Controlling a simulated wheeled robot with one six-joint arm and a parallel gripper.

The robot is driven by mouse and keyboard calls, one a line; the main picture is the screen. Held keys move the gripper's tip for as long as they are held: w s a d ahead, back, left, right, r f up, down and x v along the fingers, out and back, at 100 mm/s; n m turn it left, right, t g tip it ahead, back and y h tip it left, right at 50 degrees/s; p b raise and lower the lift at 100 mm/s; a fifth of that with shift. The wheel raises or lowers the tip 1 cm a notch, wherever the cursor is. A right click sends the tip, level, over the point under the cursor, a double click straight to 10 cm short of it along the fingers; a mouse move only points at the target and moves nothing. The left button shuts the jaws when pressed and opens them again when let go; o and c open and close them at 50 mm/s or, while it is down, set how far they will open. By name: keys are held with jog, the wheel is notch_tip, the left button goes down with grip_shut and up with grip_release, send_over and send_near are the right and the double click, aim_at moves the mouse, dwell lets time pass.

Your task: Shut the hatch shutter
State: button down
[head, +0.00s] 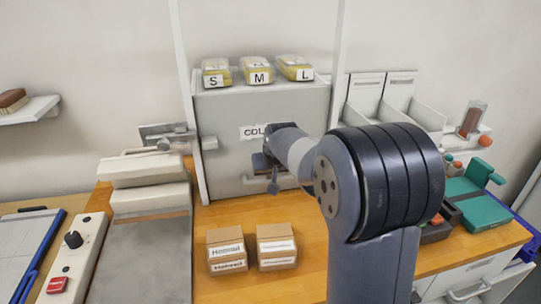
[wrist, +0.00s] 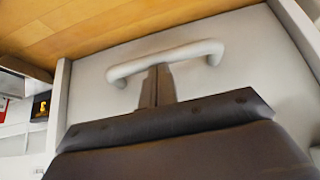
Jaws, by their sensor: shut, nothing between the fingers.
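The hatch shutter (head: 225,120) is a pale grey panel between two white posts, with a partly hidden label starting "COL". In the head view its lower edge looks level with the wooden counter, and I see no clear gap there. Its pale bar handle (head: 249,180) is low on the panel, partly hidden by my arm. My gripper (head: 272,187) is in front of the handle. In the wrist view the dark fingers of my gripper (wrist: 157,76) are together, overlapping the handle (wrist: 190,52) in the picture. Whether they touch it I cannot tell.
Yellow packs (head: 256,70) marked S, M and L lie on the ledge above the shutter. Two small cardboard boxes (head: 226,250) stand on the counter (head: 310,230) in front. A grey sloped unit (head: 150,250) is at left; a green device (head: 470,210) is at right.

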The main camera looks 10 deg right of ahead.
jog(key=v, duration=1)
jog(key=shift+r, duration=0.35)
jog(key=shift+s, duration=0.15)
jog(key=x, duration=1)
jog(key=shift+w+f, duration=0.2)
jog(key=shift+f, duration=0.1)
